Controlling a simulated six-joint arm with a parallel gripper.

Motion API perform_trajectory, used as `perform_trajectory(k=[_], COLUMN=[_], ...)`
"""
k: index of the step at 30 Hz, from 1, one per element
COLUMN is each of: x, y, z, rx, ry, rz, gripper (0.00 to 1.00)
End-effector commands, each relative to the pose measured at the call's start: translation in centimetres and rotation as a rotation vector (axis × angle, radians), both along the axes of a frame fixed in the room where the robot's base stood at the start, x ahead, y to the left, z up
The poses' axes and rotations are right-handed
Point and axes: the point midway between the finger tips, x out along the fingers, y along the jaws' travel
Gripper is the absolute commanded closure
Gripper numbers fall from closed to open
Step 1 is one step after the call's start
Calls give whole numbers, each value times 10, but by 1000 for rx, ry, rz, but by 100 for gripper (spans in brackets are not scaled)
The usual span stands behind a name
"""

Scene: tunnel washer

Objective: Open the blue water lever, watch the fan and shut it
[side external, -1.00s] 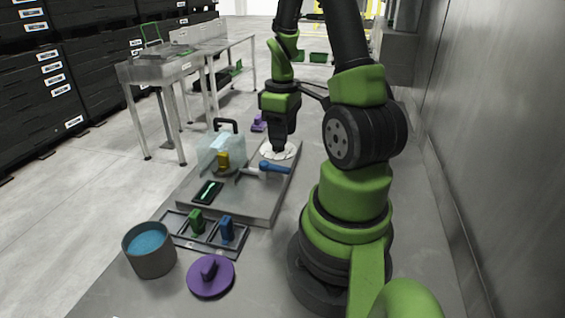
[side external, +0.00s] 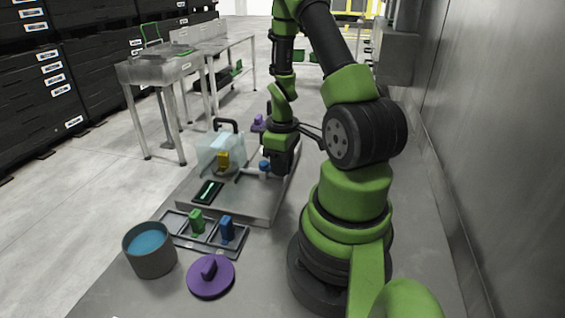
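The blue water lever (side external: 264,166) is on the raised grey platform (side external: 252,208). Only its round end shows; the rest is hidden behind my gripper. My gripper (side external: 280,174) points down at the lever, its tip over or beside the handle. I cannot tell if it touches the lever or whether the fingers are open or shut. The white round piece behind the lever, possibly the fan, is almost wholly hidden by my gripper, so I cannot tell if it turns.
A clear tank with a black handle (side external: 228,126) and a yellow part (side external: 223,160) stand left of the lever. Nearer are a rack (side external: 176,229) with a green block (side external: 196,221) and a blue block (side external: 227,229), a bucket (side external: 151,264) and a purple lid (side external: 212,280).

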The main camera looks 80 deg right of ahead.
Motion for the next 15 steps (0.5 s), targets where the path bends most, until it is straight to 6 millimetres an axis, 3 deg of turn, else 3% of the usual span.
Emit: perform_trajectory(k=[1,3,15], x=[0,0,0], y=[0,0,3], z=[0,0,0], rx=[0,0,0], ry=[0,0,1], rz=[0,0,-57], gripper=[85,100,100])
